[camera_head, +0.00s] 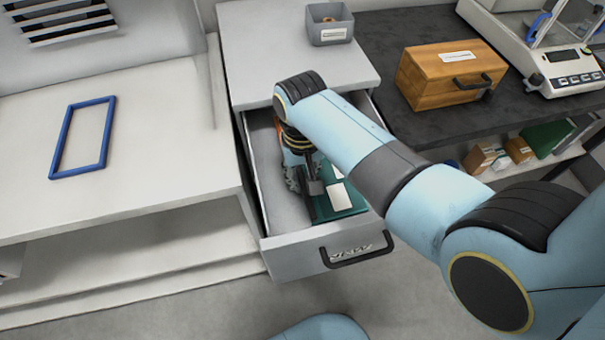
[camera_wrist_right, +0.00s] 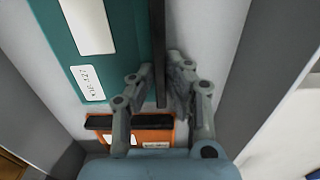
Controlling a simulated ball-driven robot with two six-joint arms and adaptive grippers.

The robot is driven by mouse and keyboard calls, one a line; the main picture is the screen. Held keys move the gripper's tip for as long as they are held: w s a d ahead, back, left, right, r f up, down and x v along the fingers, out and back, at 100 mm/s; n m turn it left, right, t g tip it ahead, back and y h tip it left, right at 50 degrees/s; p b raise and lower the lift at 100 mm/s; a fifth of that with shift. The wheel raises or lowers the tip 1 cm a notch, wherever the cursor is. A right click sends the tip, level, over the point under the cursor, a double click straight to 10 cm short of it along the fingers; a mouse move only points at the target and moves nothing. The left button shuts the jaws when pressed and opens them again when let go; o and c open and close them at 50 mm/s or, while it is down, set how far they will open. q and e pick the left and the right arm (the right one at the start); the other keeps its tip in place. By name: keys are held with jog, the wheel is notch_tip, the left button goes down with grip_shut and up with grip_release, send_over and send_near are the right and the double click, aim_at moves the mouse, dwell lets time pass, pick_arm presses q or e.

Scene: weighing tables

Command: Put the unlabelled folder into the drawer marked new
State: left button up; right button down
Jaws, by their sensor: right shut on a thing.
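The drawer (camera_head: 290,262) is pulled open below the grey cabinet top, and dark lettering by its handle appears to read new. My right gripper (camera_head: 313,188) is down inside it, shut on a thin dark folder (camera_wrist_right: 159,40) seen edge-on between the fingertips in the right wrist view. No label shows on that edge; its faces are hidden. A teal folder (camera_head: 346,196) with white labels lies in the drawer beside it, and it also shows in the right wrist view (camera_wrist_right: 65,35). I cannot tell whether the held folder touches the drawer floor. My left gripper is out of view.
An orange item with a black edge (camera_wrist_right: 150,122) lies in the drawer near the gripper. A grey bin (camera_head: 330,33) stands on the cabinet top. A wooden box (camera_head: 430,75) and a balance (camera_head: 560,75) stand on the dark counter. A blue frame (camera_head: 62,140) lies on the white bench.

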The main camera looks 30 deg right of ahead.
jog(key=shift+f, duration=0.1)
jog(key=c, duration=1.3)
grip_release()
jog(key=shift+c, duration=0.2)
notch_tip(320, 180, up, 7)
jog(key=p, duration=0.6)
jog(key=shift+f, duration=0.15)
jog(key=shift+r, duration=2.8)
